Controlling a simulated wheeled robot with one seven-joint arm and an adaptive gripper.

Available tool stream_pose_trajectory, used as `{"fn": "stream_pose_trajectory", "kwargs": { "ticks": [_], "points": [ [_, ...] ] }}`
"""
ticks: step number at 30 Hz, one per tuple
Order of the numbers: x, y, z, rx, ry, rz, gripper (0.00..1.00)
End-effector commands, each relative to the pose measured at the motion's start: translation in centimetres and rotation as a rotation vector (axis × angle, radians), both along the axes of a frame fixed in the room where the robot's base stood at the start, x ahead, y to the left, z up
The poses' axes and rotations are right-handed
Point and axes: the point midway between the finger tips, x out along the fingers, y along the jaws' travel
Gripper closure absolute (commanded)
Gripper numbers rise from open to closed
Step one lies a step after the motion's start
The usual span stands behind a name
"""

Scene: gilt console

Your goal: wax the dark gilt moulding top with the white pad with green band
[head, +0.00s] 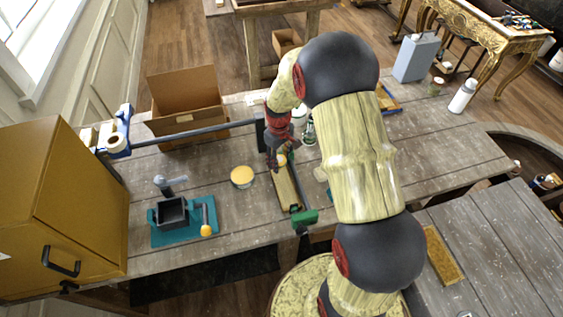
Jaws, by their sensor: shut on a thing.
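My gripper (279,156), dark with red parts, is over the far end of a long, narrow gilt moulding (285,187). The moulding lies lengthwise on the workbench beside a dark bar, with a green clamp-like block (304,217) at its near end. The gripper is shut on a small pale thing (282,160), seemingly the white pad, mostly hidden by the fingers. Its green band cannot be made out. The pad appears low over or on the moulding; contact cannot be told. My arm covers much of the bench to the right.
A round tin with a yellow top (242,177) stands left of the moulding. A teal base with a dark box (172,212), an open cardboard box (185,103) and a yellow cabinet (75,200) are further left.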

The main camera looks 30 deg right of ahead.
Motion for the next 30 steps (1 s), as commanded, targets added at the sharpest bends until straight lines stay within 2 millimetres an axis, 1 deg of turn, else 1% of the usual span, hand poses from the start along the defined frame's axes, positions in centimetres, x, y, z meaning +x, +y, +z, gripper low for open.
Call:
{"fn": "stream_pose_trajectory", "kwargs": {
  "ticks": [1,3,9,26,30],
  "points": [
    [0.2,0.1,0.8,-0.001,-0.001,0.0,0.85],
    [0.3,0.2,1.4,0.0,-0.002,0.0,0.85],
    [0.5,0.6,2.7,0.0,-0.001,0.001,0.85],
    [0.6,0.6,2.8,0.0,0.0,0.0,0.85],
    [0.9,1.3,3.2,0.0,-0.002,0.015,0.85]
  ]
}}
